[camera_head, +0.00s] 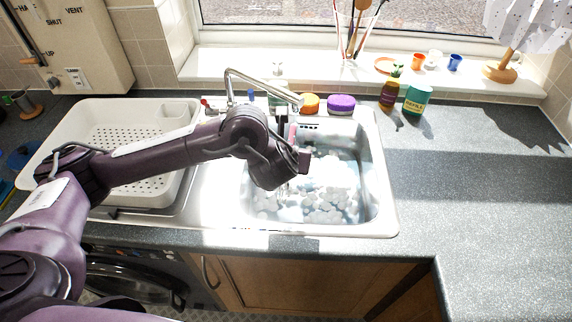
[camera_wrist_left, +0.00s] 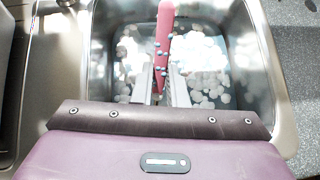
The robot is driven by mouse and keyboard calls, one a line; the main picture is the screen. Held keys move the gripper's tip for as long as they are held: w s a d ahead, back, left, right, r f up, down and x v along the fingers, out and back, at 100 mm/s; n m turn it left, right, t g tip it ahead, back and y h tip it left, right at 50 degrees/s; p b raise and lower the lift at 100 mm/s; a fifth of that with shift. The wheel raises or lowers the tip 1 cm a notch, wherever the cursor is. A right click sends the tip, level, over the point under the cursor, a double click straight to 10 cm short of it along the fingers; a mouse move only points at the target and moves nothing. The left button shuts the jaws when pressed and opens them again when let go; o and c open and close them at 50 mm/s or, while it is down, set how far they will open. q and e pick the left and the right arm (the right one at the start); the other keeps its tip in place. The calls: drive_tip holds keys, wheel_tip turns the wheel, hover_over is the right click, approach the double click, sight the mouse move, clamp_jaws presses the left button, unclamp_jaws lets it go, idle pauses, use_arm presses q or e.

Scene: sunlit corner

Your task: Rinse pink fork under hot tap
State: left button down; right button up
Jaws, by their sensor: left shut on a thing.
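The pink fork (camera_wrist_left: 164,38) stands out between the fingers of my left gripper (camera_wrist_left: 161,88) in the left wrist view, over the sink. Small blue-grey beads dot its lower part. My left gripper is shut on it; the fork's far end is not clear. In the head view my left wrist hides most of the fingers, and a bit of pink (camera_head: 292,133) shows just behind it. The chrome tap (camera_head: 262,86) arches over the back of the sink (camera_head: 383,190), its spout end above and behind my wrist. I cannot tell whether water runs. My right gripper is out of view.
Pale foam bubbles (camera_head: 330,205) cover the sink's bottom. A white dish rack (camera_head: 75,125) stands left, under my arm. A purple-lidded pot (camera_head: 341,104), an orange one (camera_head: 309,103) and a green refill jar (camera_head: 416,99) stand behind the sink. The right worktop (camera_head: 480,190) is clear.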

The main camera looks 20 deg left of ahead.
sight(290, 143)
use_arm(q)
drive_tip(key=w+b, duration=0.1)
drive_tip(key=w+f+b, duration=0.1)
drive_tip(key=w, duration=0.1)
drive_tip(key=w+a+b, duration=0.1)
drive_tip(key=w+b, duration=0.1)
drive_tip(key=shift+f, duration=0.2)
drive_tip(key=shift+w+a+f+b, duration=0.15)
drive_tip(key=shift+w+b, duration=0.8)
drive_tip(key=shift+w, duration=0.25)
drive_tip(key=shift+w+a+f+b, duration=0.1)
drive_tip(key=shift+w+a+b, duration=0.05)
drive_tip(key=shift+w+b, duration=0.9)
drive_tip(key=shift+w, duration=0.1)
drive_tip(key=s+p, duration=0.1)
drive_tip(key=s, duration=0.1)
drive_tip(key=s+p, duration=0.1)
drive_tip(key=shift+d+r+p, duration=0.1)
drive_tip(key=shift+d+p, duration=0.15)
drive_tip(key=shift+p, duration=0.05)
drive_tip(key=shift+s+d+p, duration=0.2)
drive_tip(key=shift+s+p, duration=0.55)
drive_tip(key=shift+s, duration=0.35)
drive_tip(key=shift+s+d+p, duration=0.15)
drive_tip(key=shift+s+p, duration=0.55)
drive_tip(key=shift+s, duration=0.7)
